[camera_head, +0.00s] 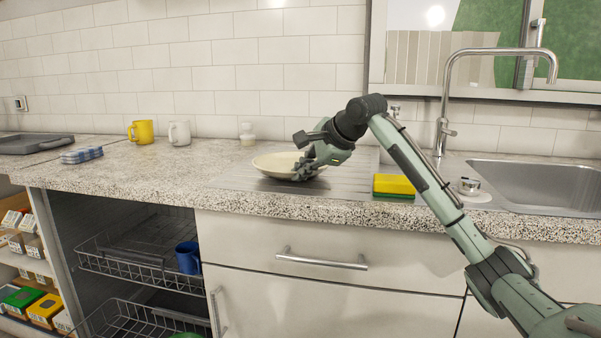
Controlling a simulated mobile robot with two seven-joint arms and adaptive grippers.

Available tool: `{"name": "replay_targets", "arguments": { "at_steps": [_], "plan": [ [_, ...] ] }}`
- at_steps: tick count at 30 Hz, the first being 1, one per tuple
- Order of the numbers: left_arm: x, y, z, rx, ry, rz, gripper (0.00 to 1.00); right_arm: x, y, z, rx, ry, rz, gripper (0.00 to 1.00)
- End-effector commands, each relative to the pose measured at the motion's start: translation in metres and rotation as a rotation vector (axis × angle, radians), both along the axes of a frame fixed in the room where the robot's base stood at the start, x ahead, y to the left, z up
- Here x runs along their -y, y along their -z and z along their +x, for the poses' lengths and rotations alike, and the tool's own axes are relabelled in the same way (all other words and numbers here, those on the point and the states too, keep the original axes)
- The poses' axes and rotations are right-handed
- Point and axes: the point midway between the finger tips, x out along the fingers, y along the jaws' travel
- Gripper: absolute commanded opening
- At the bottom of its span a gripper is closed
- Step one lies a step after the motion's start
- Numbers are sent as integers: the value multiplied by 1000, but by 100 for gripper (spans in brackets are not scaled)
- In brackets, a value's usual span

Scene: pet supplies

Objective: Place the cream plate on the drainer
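The cream plate (272,163) is near level at the left-middle of the steel drainer (345,183), the ridged area left of the sink. I cannot tell whether the plate rests on the drainer or sits slightly above it. My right gripper (302,172) is at the plate's right rim, with its fingers over or against the rim. The fingers are small and dark here, so whether they are closed on the rim is unclear. My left gripper is not in view.
A yellow and green sponge (394,185) lies right of the plate, before the sink (545,186) and tall tap (443,120). A white bottle (248,136) stands behind the plate. Yellow (144,131) and white (180,133) mugs stand at the back left. The counter's left-middle (150,170) is clear.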

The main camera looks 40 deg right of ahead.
Motion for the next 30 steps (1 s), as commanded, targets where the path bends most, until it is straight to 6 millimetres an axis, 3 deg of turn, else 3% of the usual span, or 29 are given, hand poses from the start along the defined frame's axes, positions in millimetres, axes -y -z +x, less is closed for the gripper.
{"name": "replay_targets", "arguments": {
  "at_steps": [3, 6, 17, 30],
  "plan": [
    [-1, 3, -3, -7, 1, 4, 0, 0, 2, 0, 2, 0, 0, 0],
    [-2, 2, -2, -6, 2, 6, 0, 0, 3, 0, -1, 0, 0, 14],
    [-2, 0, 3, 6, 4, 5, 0, 0, -2, -2, 0, 0, 0, 14],
    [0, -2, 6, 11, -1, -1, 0, 4, -58, -65, 2, 1, -2, 14]
  ]
}}
